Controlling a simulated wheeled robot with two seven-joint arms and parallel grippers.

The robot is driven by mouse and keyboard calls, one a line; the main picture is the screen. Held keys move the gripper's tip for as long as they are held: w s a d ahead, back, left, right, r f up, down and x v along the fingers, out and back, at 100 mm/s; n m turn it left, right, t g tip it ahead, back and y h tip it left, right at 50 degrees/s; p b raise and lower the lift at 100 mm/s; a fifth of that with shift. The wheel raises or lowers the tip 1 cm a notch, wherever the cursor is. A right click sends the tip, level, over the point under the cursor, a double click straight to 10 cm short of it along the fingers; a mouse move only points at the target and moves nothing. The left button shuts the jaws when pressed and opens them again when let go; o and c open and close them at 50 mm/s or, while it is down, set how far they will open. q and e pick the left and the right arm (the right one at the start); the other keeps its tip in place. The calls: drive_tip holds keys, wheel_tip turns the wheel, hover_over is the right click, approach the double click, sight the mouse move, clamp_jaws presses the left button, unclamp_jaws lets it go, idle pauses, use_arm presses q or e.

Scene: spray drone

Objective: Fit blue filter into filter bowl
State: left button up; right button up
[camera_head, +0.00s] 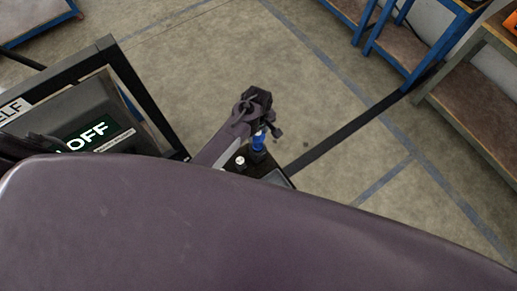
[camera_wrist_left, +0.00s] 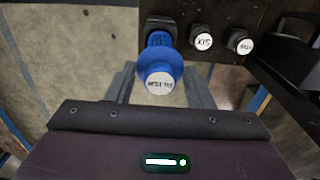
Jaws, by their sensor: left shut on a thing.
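The blue filter (camera_head: 259,140) is below my left gripper (camera_head: 262,124) in the head view, over a dark panel. My left gripper is shut on it. In the left wrist view the blue filter (camera_wrist_left: 158,60) shows a ribbed body, a wide flange and a white labelled end. The grey fingers of the left gripper (camera_wrist_left: 160,88) lie on either side of it. The filter's far end meets a black square fitting (camera_wrist_left: 160,28) on the panel. I cannot tell whether this is the filter bowl or how deep the filter sits. My right gripper is not in view.
Black caps with white labels (camera_wrist_left: 203,41) stand on the dark panel (camera_wrist_left: 228,14) beside the filter. A wooden-topped bench (camera_head: 472,105) is at right. Open floor lies beyond the panel. My own arm fills the lower head view.

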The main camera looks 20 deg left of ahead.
use_arm(q)
drive_tip(key=shift+r, duration=1.4)
